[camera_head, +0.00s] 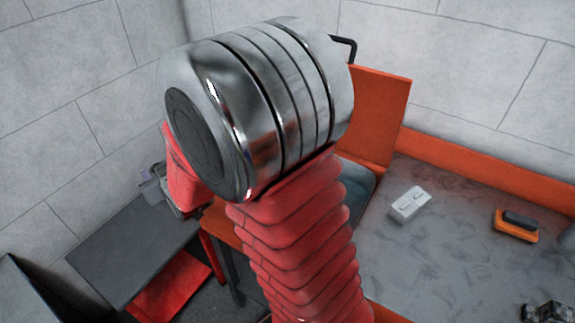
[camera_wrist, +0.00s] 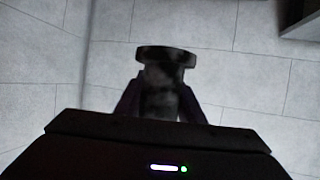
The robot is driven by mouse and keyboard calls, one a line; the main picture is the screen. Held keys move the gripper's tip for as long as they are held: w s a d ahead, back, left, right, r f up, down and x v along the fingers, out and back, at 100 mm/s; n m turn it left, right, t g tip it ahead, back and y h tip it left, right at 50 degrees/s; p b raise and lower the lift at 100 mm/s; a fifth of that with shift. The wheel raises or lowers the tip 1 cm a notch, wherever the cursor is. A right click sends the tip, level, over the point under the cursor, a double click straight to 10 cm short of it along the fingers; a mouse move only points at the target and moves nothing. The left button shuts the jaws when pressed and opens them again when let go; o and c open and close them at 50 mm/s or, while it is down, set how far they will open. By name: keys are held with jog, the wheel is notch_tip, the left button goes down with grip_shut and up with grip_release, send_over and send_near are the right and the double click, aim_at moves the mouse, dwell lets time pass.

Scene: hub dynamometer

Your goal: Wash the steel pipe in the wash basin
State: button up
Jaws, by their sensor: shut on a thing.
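In the wrist view my gripper (camera_wrist: 161,108) is shut on the steel pipe (camera_wrist: 166,60), with one dark finger on each side of it. The pipe is mottled grey, with a wider flange at its upper end in the picture. The wash basin (camera_head: 359,182) is partly visible in the head view, a grey-blue hollow in the orange bench behind my arm. My arm hides much of it. In the head view the gripper end is small and mostly hidden left of my arm, and I cannot make out the pipe there.
An orange panel (camera_head: 378,115) stands behind the basin, with a black bent tube (camera_head: 346,44) above it. The grey worktop (camera_head: 440,255) holds a light grey box (camera_head: 409,204) and an orange block with a dark top (camera_head: 516,226). A dark table (camera_head: 130,252) stands at left. Walls are close.

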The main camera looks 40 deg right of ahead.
jog(key=shift+d+r+n+g+y, duration=1.5)
jog(key=shift+d+r, duration=0.5)
jog(key=shift+d, duration=0.85)
jog(key=s+d+f+g, duration=0.2)
jog(key=s+d+f, duration=0.1)
jog(key=s+d, duration=0.7)
jog(key=s+d+f+n+g+h, duration=0.1)
jog(key=s+d+f+g, duration=0.2)
jog(key=s+d, duration=0.7)
jog(key=shift+s+d+f, duration=0.15)
jog(key=shift+d+f, duration=0.1)
jog(key=shift+d, duration=1)
jog(key=shift+f, duration=0.1)
jog(key=shift+f, duration=6.9)
